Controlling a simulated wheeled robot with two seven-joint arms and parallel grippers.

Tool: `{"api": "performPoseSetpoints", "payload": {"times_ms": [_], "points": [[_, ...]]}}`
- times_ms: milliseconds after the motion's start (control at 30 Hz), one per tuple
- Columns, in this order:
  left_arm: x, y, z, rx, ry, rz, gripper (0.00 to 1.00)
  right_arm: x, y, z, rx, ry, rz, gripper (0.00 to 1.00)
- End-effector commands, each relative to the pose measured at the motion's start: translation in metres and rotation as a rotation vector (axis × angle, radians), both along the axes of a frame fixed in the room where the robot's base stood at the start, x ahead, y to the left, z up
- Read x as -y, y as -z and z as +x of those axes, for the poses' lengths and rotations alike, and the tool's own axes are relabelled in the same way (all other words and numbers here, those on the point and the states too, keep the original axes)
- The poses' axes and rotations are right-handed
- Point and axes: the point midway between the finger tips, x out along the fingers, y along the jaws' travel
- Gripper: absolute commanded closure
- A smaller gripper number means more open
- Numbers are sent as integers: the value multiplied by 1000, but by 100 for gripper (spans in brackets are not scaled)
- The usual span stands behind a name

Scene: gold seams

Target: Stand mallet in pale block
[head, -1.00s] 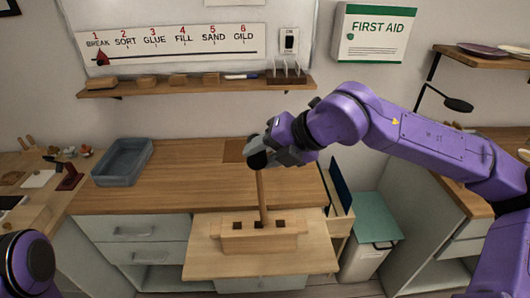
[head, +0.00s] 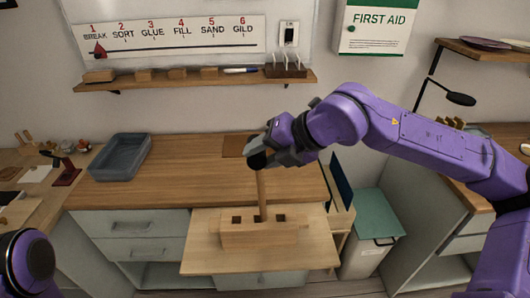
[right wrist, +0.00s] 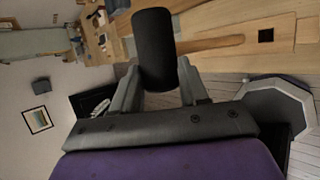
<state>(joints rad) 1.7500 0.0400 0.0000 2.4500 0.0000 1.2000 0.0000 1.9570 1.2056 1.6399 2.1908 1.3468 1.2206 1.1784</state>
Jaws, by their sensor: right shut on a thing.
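My right gripper (head: 262,158) is shut on the mallet's head and holds the mallet nearly upright, handle down. The pale block (head: 258,236) sits on a light wooden board, with dark square holes in its top. The handle's lower end is at the block's middle hole in the head view; whether it is inside or just above is hard to tell. In the right wrist view the handle (right wrist: 212,45) points toward the block, near a dark hole (right wrist: 265,35). My left gripper is out of view.
The light board (head: 310,255) juts out in front of the wooden counter (head: 190,190). A grey-blue tray (head: 121,157) sits at the counter's left. A wall shelf (head: 190,82) with small blocks runs behind. A green-topped bin (head: 377,217) stands to the right.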

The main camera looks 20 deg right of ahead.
Motion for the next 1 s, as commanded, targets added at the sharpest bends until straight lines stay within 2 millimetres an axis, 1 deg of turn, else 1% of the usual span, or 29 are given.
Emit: {"api": "performPoseSetpoints", "payload": {"times_ms": [1000], "points": [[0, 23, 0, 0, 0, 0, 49, 1, 26, 0, 1, 1, 0, 95]]}}
